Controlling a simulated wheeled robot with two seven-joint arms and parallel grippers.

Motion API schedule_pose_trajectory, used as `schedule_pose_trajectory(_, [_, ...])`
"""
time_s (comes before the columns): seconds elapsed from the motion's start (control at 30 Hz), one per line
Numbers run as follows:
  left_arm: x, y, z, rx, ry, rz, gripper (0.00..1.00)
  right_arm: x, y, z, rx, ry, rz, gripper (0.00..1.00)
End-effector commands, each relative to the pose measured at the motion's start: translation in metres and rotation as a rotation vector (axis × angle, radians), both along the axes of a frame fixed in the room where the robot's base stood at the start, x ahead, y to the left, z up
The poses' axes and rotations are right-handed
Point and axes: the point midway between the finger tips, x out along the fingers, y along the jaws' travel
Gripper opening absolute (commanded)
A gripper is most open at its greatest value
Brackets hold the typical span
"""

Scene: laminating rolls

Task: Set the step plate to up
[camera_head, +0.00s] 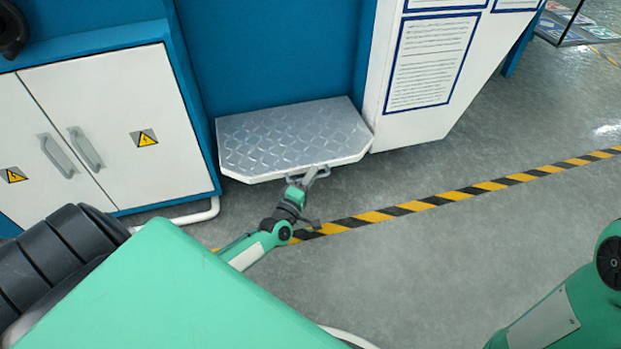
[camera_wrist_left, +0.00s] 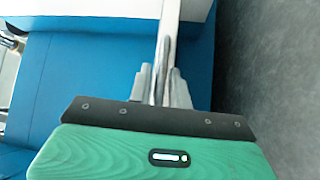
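The step plate (camera_head: 292,135) is a grey diamond-tread plate with a pale rim. It stands out flat from the blue machine front in the head view. A small grey handle (camera_head: 268,178) hangs at its front edge. My left gripper (camera_head: 314,174) is at this handle, just under the plate's front edge. In the left wrist view its two grey fingers (camera_wrist_left: 164,88) lie close on both sides of a shiny metal bar (camera_wrist_left: 167,40), which appears to be the handle. The exact contact is partly hidden. Only part of my right arm shows at lower right; its gripper is out of view.
A white cabinet (camera_head: 110,120) with two handles and warning labels stands left of the plate. A white panel with printed sheets (camera_head: 432,62) stands at right. A yellow-black floor stripe (camera_head: 440,199) crosses the open grey floor in front.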

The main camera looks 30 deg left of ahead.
Motion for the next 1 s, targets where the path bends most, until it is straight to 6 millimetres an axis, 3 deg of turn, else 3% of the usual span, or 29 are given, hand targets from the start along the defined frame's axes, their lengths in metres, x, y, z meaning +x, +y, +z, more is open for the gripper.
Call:
schedule_pose_trajectory(0.07, [0.000,0.000,0.000,0.000,0.000,0.000,0.18,0.000,0.000,0.000,0.000,0.000,0.000,0.36])
schedule_pose_trajectory(0.17, [0.000,0.000,0.000,0.000,0.000,0.000,0.00,0.000,0.000,0.000,0.000,0.000,0.000,0.36])
schedule_pose_trajectory(0.57, [-0.001,0.000,0.004,-0.006,0.006,-0.001,0.00,0.000,0.000,0.006,0.001,-0.001,0.002,0.36])
schedule_pose_trajectory(0.77, [-0.001,-0.001,0.018,-0.028,0.023,0.000,0.00,0.001,-0.001,0.022,-0.004,0.000,0.001,0.36])
schedule_pose_trajectory(1.0, [-0.001,-0.002,0.042,-0.076,0.062,0.000,0.00,0.016,0.008,0.009,-0.058,0.059,-0.030,0.36])
